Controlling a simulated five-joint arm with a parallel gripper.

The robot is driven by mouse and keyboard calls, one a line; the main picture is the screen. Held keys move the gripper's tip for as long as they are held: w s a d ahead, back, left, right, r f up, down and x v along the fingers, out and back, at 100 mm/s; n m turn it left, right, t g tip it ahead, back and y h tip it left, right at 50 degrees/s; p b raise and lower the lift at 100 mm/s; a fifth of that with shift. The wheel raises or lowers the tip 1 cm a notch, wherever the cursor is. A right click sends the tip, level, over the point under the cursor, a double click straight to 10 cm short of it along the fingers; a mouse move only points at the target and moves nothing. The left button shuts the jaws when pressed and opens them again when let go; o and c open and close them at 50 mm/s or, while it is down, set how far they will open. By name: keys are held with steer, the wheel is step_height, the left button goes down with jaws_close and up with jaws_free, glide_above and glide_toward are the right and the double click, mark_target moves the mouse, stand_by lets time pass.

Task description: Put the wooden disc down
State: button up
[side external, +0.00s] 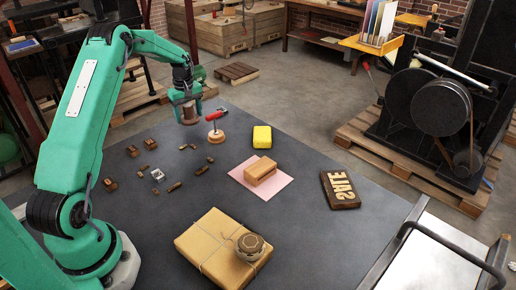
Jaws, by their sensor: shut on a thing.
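My gripper (188,112) hangs over the far left part of the dark table in the side external view, pointing down. It is shut on a brown wooden piece, which I take to be the wooden disc (190,113). The disc is held clear above the tabletop (330,240). The fingers and the disc are small and partly overlap, so the exact grip cannot be told.
Several small blocks (150,144) lie left.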

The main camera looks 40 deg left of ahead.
mark_target(190, 120)
steer(key=shift+f, duration=1.45)
steer(key=shift+f, duration=0.1)
steer(key=o, duration=1)
step_height(190, 120, up, 12)
steer(key=shift+s+d+r, duration=0.1)
steer(key=shift+r, duration=0.05)
